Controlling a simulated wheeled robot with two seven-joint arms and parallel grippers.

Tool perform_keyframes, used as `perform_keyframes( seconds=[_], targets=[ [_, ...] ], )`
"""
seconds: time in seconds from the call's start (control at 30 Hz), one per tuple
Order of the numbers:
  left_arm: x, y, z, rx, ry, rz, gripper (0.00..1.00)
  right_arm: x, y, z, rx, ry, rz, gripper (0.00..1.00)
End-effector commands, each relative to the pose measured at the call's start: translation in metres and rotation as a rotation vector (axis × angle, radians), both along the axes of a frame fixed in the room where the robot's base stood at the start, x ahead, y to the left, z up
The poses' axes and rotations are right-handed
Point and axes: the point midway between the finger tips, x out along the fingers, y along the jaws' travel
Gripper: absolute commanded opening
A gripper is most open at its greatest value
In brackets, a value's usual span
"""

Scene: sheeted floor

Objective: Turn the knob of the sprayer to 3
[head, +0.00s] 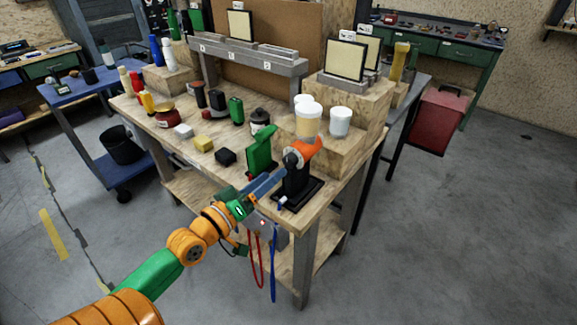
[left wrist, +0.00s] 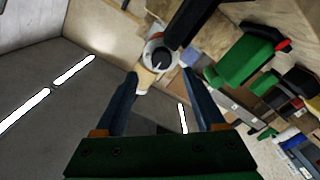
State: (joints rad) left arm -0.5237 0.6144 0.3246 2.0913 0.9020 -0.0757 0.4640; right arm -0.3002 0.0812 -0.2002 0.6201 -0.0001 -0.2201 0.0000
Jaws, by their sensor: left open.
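The sprayer (head: 303,150) stands upright on a black stand (head: 299,196) at the front right corner of the wooden bench. It has an orange and black body and a clear cup (head: 308,118) of pale yellow content on top. Its round knob (left wrist: 161,58), with a dark centre and light ring, faces the left wrist camera; its markings are too small to read. My left gripper (left wrist: 160,76) is open, its two blue fingers spread to either side below the knob with nothing between them. In the head view the left gripper (head: 270,184) is close to the sprayer's side.
A green holder (head: 260,152) stands just left of the sprayer. White cups (head: 340,121) sit on a wood block behind it. Bottles, a black block (head: 226,157) and a yellow block (head: 203,143) lie further left. Red and blue straps (head: 272,265) hang at the bench front.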

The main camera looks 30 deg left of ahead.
Motion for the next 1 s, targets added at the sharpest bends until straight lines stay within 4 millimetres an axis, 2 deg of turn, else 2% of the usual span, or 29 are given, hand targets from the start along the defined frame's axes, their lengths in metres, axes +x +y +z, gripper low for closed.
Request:
perform_keyframes(
  seconds=[0.2,0.33,0.5,0.73,0.77,1.0],
  targets=[
    [0.037,-0.003,0.002,0.002,-0.001,0.001,0.71,0.0,0.001,0.008,0.001,0.0,-0.001,0.45],
    [0.053,-0.004,0.001,0.001,0.001,0.0,0.71,0.0,0.002,0.009,0.003,0.001,-0.001,0.45],
    [0.063,-0.006,0.0,0.003,0.003,-0.001,0.71,0.0,0.002,0.009,0.003,0.0,-0.002,0.45],
    [0.064,-0.006,-0.001,0.004,0.004,-0.001,0.71,0.0,0.002,0.009,0.003,0.0,-0.002,0.45],
    [0.064,-0.006,-0.001,0.004,0.004,-0.001,0.69,0.0,0.002,0.009,0.003,0.0,-0.002,0.45],
    [0.064,-0.006,-0.001,0.004,0.005,-0.002,0.04,0.0,0.002,0.009,0.002,-0.001,-0.002,0.45]
  ],
)
